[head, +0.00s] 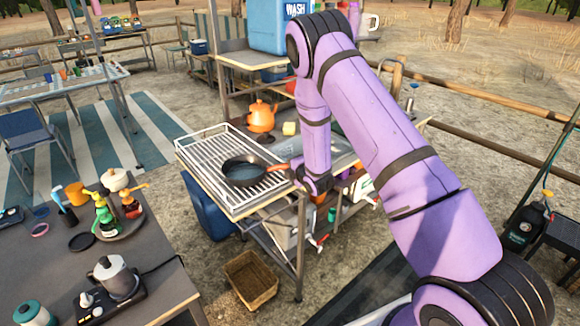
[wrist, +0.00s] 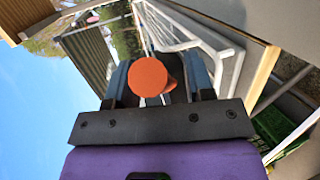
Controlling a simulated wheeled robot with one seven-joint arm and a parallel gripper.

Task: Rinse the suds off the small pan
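The small pan (head: 243,171) is dark with an orange handle. In the head view it is over the white wire rack (head: 213,160), level; I cannot tell whether it rests there or hangs just above. Its inside looks dark blue-grey, and I cannot make out suds. My gripper (head: 297,176) is at the handle's end, right of the pan. In the wrist view the round orange handle end (wrist: 149,77) sits between the fingers, which look closed on it. A blue water container labelled WASH (head: 272,27) stands on the shelf behind; its outlet is not visible.
An orange kettle (head: 261,117) and a yellow sponge (head: 289,129) stand behind the rack. A metal sink surface (head: 344,150) is partly hidden behind my arm. A wicker basket (head: 251,280) is on the ground. A side table (head: 150,245) with bottles stands front left.

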